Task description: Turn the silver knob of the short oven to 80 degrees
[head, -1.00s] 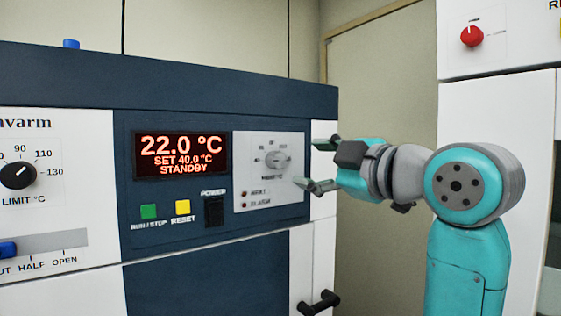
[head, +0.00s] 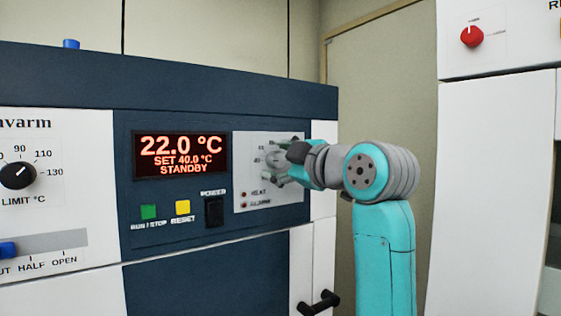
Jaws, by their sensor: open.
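The short oven's dark blue front panel (head: 180,265) has a lit display (head: 181,155) reading 22.0 °C, SET 40.0 °C, STANDBY. A pale dial plate (head: 246,186) to the right of the display bears the silver knob, which my gripper now largely hides. My gripper (head: 273,165) is in front of the plate, its open fingers above and below the knob's place. I cannot tell whether the fingers touch the knob. The pointer and most of the scale marks are hidden or too small to read.
Green (head: 149,212) and yellow (head: 183,207) buttons and a black power switch (head: 214,211) lie left of the dial plate. A black limit knob (head: 18,175) is at far left. A black handle (head: 319,303) sticks out below. A red knob (head: 472,36) is on the cabinet at right.

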